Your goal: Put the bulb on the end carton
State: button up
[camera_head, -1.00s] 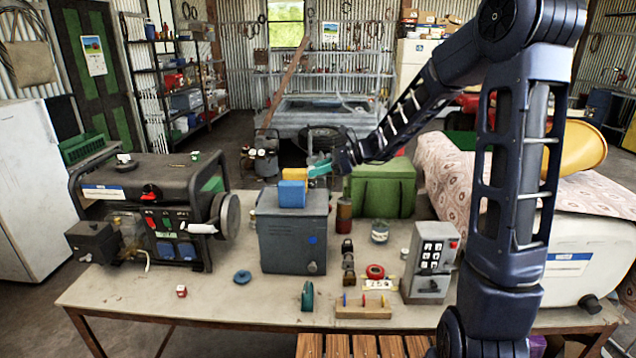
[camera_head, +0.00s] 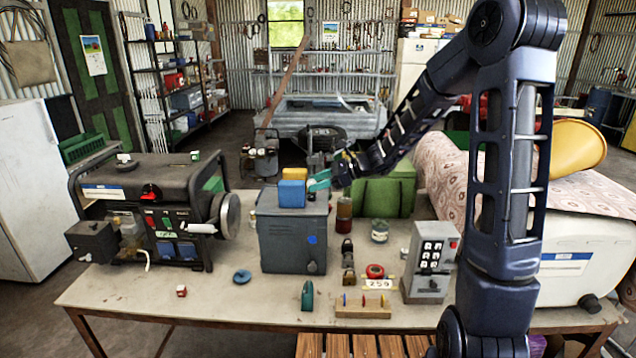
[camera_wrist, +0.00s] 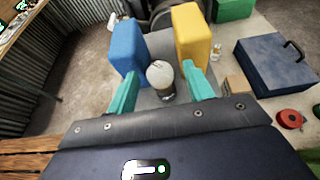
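A blue carton (camera_head: 292,193) and a yellow carton (camera_head: 294,172) stand side by side on top of a grey box (camera_head: 290,235). My gripper (camera_head: 319,180) is at their right in the head view. In the wrist view the blue carton (camera_wrist: 129,48) is at left and the yellow carton (camera_wrist: 189,35) at right. A round, whitish-topped thing, seemingly the bulb (camera_wrist: 160,75), shows between the two teal fingers of my gripper (camera_wrist: 162,80), with gaps on both sides. The fingers look open. What the bulb rests on is unclear. I cannot make it out in the head view.
A generator (camera_head: 150,215) stands left of the grey box. A green case (camera_head: 385,192) is behind at right, with a jar (camera_head: 380,231) and a keypad unit (camera_head: 431,262) nearer. Small items lie along the front of the table (camera_head: 215,310). A dark blue case (camera_wrist: 280,68) shows in the wrist view.

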jog(key=shift+r, duration=0.15)
jog(key=v, duration=1.2)
jog(key=s+d+r+n+t+h, duration=0.1)
jog(key=s+d+n+t+h, duration=0.1)
jog(key=s+d+n+h, duration=0.4)
jog(key=s+d+r+n+t+h, duration=0.2)
jog(key=s+d+n+h, duration=0.5)
jog(key=s, duration=1.1)
jog(key=d+n, duration=0.4)
jog(key=d, duration=0.3)
jog(key=shift+s+d+r+n, duration=0.25)
jog(key=shift+d+r+n, duration=0.05)
jog(key=shift+o, duration=0.5)
jog(key=shift+s+d+t, duration=0.15)
jog(key=shift+d+t, duration=0.15)
jog(key=shift+r, duration=0.1)
